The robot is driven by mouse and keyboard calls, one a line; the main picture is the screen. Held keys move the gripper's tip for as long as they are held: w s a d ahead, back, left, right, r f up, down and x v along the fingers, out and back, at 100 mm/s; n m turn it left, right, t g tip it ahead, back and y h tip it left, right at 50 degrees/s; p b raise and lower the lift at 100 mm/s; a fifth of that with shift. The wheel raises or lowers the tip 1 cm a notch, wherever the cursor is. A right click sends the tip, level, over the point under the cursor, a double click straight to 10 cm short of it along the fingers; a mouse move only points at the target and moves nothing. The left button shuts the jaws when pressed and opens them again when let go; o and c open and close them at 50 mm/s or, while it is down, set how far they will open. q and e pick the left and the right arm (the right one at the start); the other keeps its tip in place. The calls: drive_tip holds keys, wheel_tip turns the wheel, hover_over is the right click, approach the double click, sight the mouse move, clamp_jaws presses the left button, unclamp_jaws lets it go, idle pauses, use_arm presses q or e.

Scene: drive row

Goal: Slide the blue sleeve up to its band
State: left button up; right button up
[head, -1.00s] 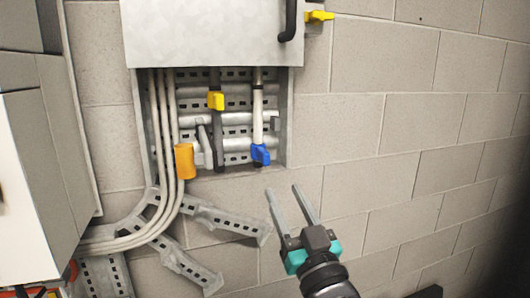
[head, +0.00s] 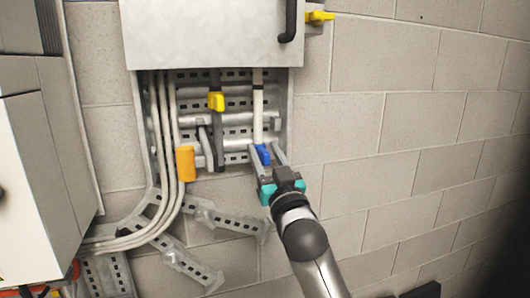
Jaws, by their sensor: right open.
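The blue sleeve (head: 262,154) sits low on a white vertical rod (head: 258,110) at the right side of the open wall cabinet. A dark band (head: 258,86) marks the rod higher up, above the sleeve and apart from it. My right gripper (head: 264,148) is open, its two fingers reaching up on either side of the blue sleeve. Whether the fingers touch it, I cannot tell. The gripper's body hides the area just below the sleeve. My left gripper is not in view.
A yellow sleeve (head: 216,101) sits on a grey rod to the left. An orange block (head: 185,163) is at the cabinet's lower left, on white cables. The raised grey cover (head: 210,35) overhangs the top. The block wall (head: 420,120) to the right is clear.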

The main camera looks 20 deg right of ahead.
clamp_jaws()
idle(0.5)
idle(1.0)
